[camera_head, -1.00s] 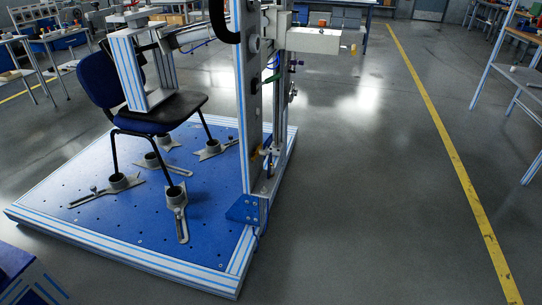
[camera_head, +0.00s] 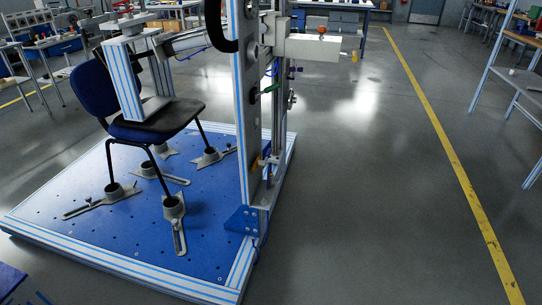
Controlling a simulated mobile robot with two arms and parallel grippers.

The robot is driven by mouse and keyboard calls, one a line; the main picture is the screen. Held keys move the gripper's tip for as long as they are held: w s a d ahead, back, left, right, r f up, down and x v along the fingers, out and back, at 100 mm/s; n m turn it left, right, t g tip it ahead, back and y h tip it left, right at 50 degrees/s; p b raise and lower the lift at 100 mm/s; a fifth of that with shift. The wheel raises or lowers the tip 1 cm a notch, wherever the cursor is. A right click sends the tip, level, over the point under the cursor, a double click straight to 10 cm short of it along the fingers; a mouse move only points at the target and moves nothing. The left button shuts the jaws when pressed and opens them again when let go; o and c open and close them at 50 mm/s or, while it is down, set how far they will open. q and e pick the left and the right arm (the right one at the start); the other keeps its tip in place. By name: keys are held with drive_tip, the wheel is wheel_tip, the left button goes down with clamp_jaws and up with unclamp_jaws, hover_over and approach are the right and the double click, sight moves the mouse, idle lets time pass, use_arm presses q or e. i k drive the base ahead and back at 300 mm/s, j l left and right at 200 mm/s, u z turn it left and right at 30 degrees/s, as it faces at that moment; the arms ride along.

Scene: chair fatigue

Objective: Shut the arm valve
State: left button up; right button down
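The chair test rig has an upright column (camera_head: 248,120) on a blue platform (camera_head: 120,235). A horizontal arm (camera_head: 190,42) reaches left from the column over the chair (camera_head: 95,88). I cannot tell for sure which part is the arm valve. A small green lever (camera_head: 268,89) is on the column's right side. A small orange-red part (camera_head: 321,31) sits on the light box (camera_head: 315,47) right of the column, and a small yellow part (camera_head: 354,57) is at its right end. Neither of my grippers is in view.
The grey floor right of the rig is open, with a yellow line (camera_head: 440,130) running along it. A shelf frame (camera_head: 495,75) stands at the right edge. Workbenches (camera_head: 50,45) stand at the back left. The platform edge lies low in front of the column.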

sight(267, 156)
drive_tip(key=i+l+u, duration=0.1)
drive_tip(key=i+u, duration=0.15)
drive_tip(key=i, duration=1)
